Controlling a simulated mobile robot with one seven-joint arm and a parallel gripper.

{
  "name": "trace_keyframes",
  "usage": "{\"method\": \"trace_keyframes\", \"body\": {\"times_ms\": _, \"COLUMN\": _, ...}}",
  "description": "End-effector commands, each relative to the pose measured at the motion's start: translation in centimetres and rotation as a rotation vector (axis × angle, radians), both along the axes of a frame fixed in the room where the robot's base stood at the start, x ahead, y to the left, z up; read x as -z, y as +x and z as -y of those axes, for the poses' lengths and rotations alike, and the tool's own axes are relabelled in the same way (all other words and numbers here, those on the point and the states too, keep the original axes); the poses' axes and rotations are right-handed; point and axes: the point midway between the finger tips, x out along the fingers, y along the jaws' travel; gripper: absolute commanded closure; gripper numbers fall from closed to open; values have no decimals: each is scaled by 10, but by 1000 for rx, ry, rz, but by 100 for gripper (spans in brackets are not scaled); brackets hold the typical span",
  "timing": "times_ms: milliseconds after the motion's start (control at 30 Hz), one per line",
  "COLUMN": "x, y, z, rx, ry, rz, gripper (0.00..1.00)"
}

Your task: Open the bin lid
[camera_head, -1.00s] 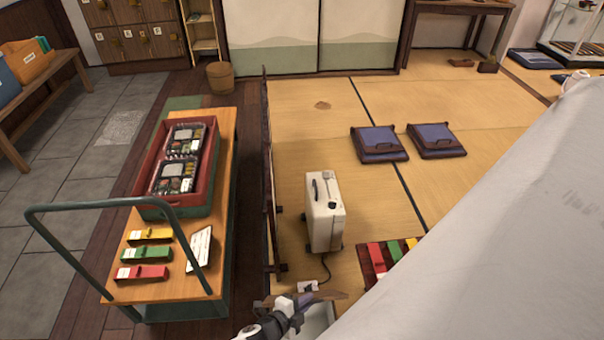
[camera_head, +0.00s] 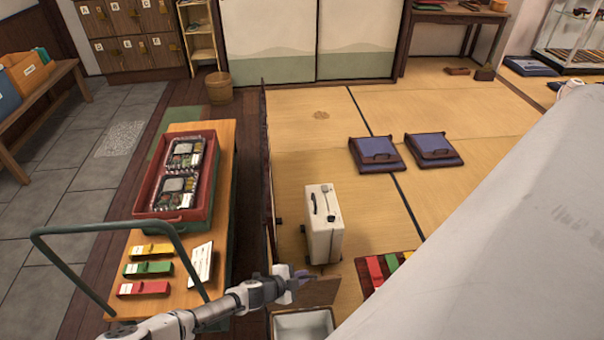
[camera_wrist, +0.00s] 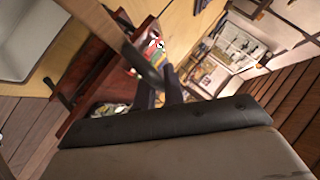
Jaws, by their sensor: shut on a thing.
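The bin (camera_head: 303,322) stands at the bottom middle of the head view, its pale open top showing. Its brown lid (camera_head: 320,291) stands tilted up at the bin's far side. My gripper (camera_head: 301,279) is at the lid's upper left and is shut on it. In the wrist view my dark fingers (camera_wrist: 158,88) close at the end of the lid's brown edge (camera_wrist: 103,28), and the pale bin (camera_wrist: 25,45) shows at upper left. The exact grip on the lid is partly hidden.
A white case (camera_head: 323,228) stands just beyond the lid. A cart (camera_head: 225,170) with a red crate (camera_head: 160,210) is left of the bin, and my arm passes over its near end. A dark low partition (camera_head: 268,170) runs between them. A large pale surface (camera_head: 500,260) fills the right.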

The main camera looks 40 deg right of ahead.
Motion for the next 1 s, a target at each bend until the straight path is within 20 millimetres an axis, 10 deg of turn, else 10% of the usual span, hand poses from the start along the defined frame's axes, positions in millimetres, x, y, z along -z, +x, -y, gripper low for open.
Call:
{"method": "trace_keyframes", "body": {"times_ms": 433, "x": 0, "y": 2, "z": 0, "rx": -2, "ry": 2, "rz": -7, "gripper": 100}}
{"method": "trace_keyframes", "body": {"times_ms": 600, "x": 0, "y": 2, "z": 0, "rx": -2, "ry": 4, "rz": -6, "gripper": 68}}
{"method": "trace_keyframes", "body": {"times_ms": 1000, "x": 3, "y": 1, "z": -2, "rx": -2, "ry": 10, "rz": -3, "gripper": 68}}
